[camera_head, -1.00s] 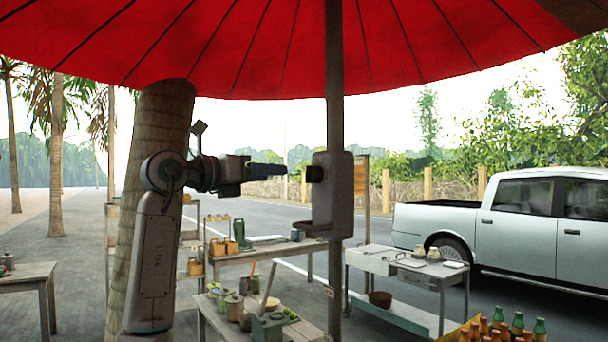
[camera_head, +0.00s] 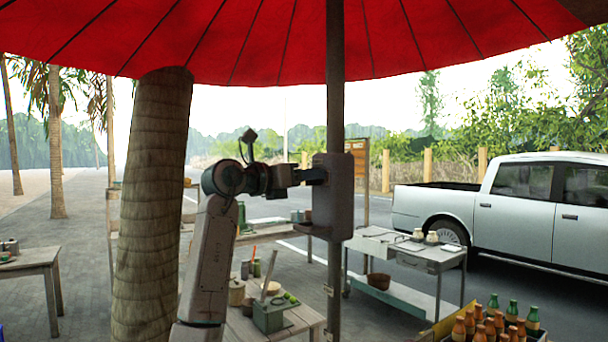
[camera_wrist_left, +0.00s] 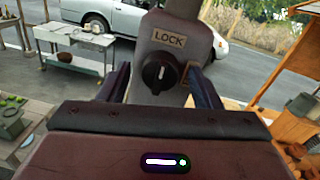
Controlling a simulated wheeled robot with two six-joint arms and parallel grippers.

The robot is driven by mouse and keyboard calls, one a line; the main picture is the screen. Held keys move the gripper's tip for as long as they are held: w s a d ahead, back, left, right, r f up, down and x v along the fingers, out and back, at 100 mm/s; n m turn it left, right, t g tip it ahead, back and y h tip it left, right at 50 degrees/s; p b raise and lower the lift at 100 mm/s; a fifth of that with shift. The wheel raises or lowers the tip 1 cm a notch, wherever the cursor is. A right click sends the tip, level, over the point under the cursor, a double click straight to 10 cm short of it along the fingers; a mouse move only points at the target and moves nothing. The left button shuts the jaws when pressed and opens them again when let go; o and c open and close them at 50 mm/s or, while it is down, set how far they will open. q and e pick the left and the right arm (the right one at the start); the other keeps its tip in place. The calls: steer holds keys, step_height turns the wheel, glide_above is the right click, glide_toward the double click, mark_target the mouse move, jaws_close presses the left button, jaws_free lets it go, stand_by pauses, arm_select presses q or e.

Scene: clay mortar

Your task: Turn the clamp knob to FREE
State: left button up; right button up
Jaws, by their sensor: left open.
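The clamp knob (camera_wrist_left: 158,74) is a black round knob on a grey housing, just below the LOCK label (camera_wrist_left: 168,38). Its white mark points up toward that label. A second label (camera_wrist_left: 184,72) at the knob's right is partly hidden and cannot be read. The grey housing (camera_head: 335,200) is fixed to the umbrella pole in the head view. My left gripper (camera_head: 315,176) is at the housing's left face and covers the knob there. In the left wrist view its open fingers (camera_wrist_left: 160,88) stand on either side of the knob; contact cannot be told. My right gripper is not in view.
The umbrella pole (camera_head: 334,90) rises behind the housing. A palm trunk (camera_head: 152,200) stands left of my arm. A low table (camera_head: 300,318) with pots is below, a metal cart (camera_head: 432,262) is at right, and a crate of bottles (camera_head: 440,333) is at front right.

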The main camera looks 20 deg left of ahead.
arm_select(q)
steer(key=shift+c, duration=0.2)
steer(key=c, duration=0.9)
steer(key=shift+c, duration=0.2)
steer(key=m+b, duration=0.1)
steer(key=m, duration=0.5)
steer(key=m+h+b, duration=0.1)
steer(key=m+b, duration=0.1)
steer(key=m, duration=0.4)
steer(key=m+b, duration=0.1)
steer(key=m, duration=0.5)
steer(key=shift+f+m+h, duration=0.25)
steer(key=shift+m+h, duration=0.05)
